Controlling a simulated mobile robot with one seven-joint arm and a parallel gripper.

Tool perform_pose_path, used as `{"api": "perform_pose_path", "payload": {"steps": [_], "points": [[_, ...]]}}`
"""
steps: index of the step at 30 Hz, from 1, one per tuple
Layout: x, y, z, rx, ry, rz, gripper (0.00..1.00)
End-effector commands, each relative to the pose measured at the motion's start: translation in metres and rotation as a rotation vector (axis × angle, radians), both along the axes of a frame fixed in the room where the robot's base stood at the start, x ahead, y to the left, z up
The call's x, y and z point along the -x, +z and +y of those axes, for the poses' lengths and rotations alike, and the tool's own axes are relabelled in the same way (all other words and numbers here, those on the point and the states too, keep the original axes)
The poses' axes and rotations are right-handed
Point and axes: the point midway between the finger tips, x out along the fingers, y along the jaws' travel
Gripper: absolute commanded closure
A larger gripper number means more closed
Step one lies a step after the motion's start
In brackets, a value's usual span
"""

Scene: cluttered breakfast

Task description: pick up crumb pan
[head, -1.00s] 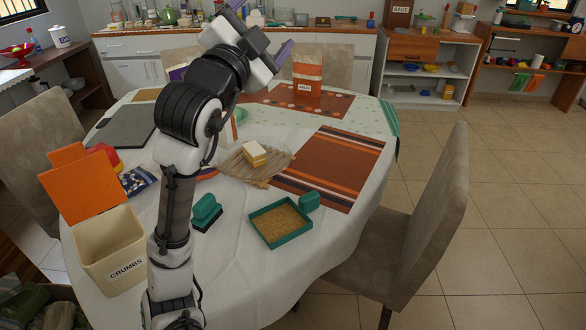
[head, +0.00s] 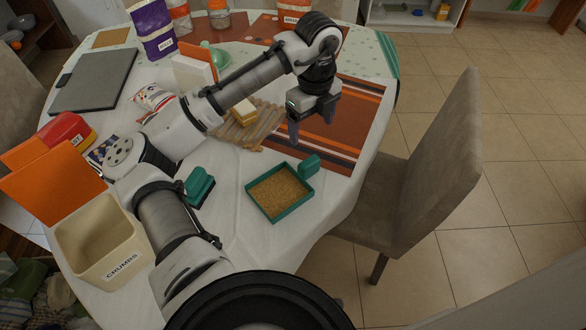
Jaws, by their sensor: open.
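The crumb pan (head: 250,191) is a shallow teal tray with a short block handle (head: 309,165) at its upper right corner. It sits on the white tablecloth near the table's front right edge and is filled with brown crumbs. My gripper (head: 311,131) is open and points down above the table, a little beyond the pan's handle in the picture. It is empty and apart from the pan. The full pan is in plain view.
A teal brush (head: 198,186) lies left of the pan. A cream crumbs bin (head: 102,240) with an orange lid (head: 50,188) stands at the front left. A wooden board (head: 262,128) with bread lies behind. A chair (head: 432,165) stands close on the right.

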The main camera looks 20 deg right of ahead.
Motion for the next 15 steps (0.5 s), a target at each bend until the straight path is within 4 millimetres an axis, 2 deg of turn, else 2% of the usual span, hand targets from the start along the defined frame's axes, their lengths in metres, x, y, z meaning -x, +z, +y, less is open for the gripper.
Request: {"api": "perform_pose_path", "payload": {"steps": [6, 9, 15], "points": [[0.001, -0.042, 0.001, 0.001, 0.002, 0.003, 0.17], [0.001, -0.057, 0.000, 0.002, 0.002, 0.001, 0.17], [0.002, -0.071, 0.000, 0.003, 0.001, -0.001, 0.17]]}}
